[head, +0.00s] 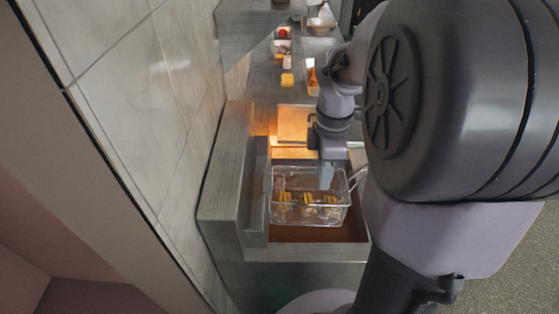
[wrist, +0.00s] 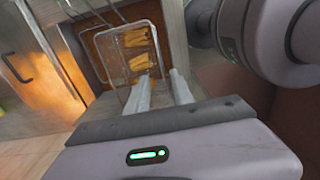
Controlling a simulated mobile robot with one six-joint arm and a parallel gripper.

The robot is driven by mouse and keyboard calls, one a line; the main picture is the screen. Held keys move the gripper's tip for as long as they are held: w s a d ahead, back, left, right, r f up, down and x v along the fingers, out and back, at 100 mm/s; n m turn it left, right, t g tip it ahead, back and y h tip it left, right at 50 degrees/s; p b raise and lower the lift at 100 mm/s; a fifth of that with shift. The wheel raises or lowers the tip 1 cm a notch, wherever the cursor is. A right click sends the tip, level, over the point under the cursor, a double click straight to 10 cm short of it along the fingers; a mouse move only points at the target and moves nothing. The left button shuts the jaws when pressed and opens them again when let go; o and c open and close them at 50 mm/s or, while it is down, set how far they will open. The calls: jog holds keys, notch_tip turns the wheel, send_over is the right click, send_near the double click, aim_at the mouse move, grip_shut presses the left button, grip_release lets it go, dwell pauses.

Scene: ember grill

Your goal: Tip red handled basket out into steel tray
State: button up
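A wire basket (head: 283,214) with several yellow-brown food pieces sits over a well of brown oil in the head view. The basket also shows beyond my fingers in the wrist view (wrist: 112,68). No red handle can be made out; thin wire stands out at the basket's right side. My gripper (head: 327,183) is above the basket's right half in the head view. I cannot tell which surface is the steel tray; an orange-lit bay (head: 293,125) lies behind the basket.
The brown oil well (head: 315,236) has steel edges, with a raised steel wall (head: 228,190) on its left. Yellow (head: 287,80) and red (head: 283,33) items stand farther back on the counter. A tiled wall (head: 130,90) bounds the left. A door with a dark handle (wrist: 18,70) shows in the wrist view.

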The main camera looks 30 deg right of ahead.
aim_at(316, 214)
notch_tip(316, 214, down, 17)
jog(key=b, duration=0.6)
jog(key=shift+b, duration=0.4)
grip_shut()
jog(key=c, duration=0.5)
grip_release()
jog(key=o, duration=0.5)
